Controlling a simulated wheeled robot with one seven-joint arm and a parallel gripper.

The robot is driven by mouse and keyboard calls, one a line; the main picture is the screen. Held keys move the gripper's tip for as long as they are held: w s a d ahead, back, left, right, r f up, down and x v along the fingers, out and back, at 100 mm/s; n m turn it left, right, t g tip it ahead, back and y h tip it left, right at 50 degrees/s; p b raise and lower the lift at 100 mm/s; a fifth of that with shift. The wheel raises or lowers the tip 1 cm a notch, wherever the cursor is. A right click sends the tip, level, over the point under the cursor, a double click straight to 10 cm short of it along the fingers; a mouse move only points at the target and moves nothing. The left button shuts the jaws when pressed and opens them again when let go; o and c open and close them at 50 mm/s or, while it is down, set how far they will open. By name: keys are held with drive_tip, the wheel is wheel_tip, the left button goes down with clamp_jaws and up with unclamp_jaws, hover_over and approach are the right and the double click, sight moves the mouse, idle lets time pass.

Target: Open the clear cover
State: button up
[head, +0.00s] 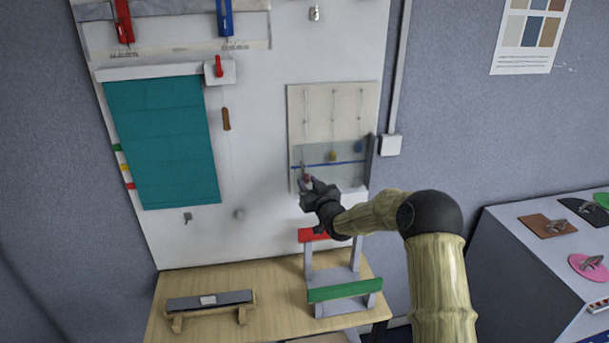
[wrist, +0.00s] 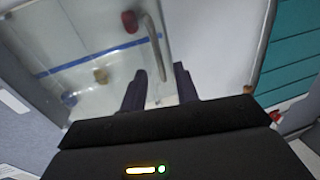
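The clear cover (head: 345,154) is a see-through pane over the lower part of a beige panel (head: 305,110) on the wall board. In the wrist view the clear cover (wrist: 105,88) fills the left side, with a curved metal handle (wrist: 152,40) along its right edge. My gripper (head: 306,184) is at the panel's lower left corner. In the wrist view my gripper (wrist: 160,72) is open, its two dark fingers apart, with the handle's lower end lying between or just beyond the tips. I cannot tell whether they touch it.
A blue strip (head: 325,164) crosses the panel. Red (wrist: 130,21), tan (wrist: 101,75) and blue (wrist: 69,98) knobs show through the cover. A teal blind (head: 162,140) hangs at left. Below stand a wooden table (head: 265,270) and a stand with a green bar (head: 345,290).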

sight(303, 177)
drive_tip(key=shift+p+x, duration=0.6)
drive_tip(key=shift+x, duration=1.25)
clamp_jaws()
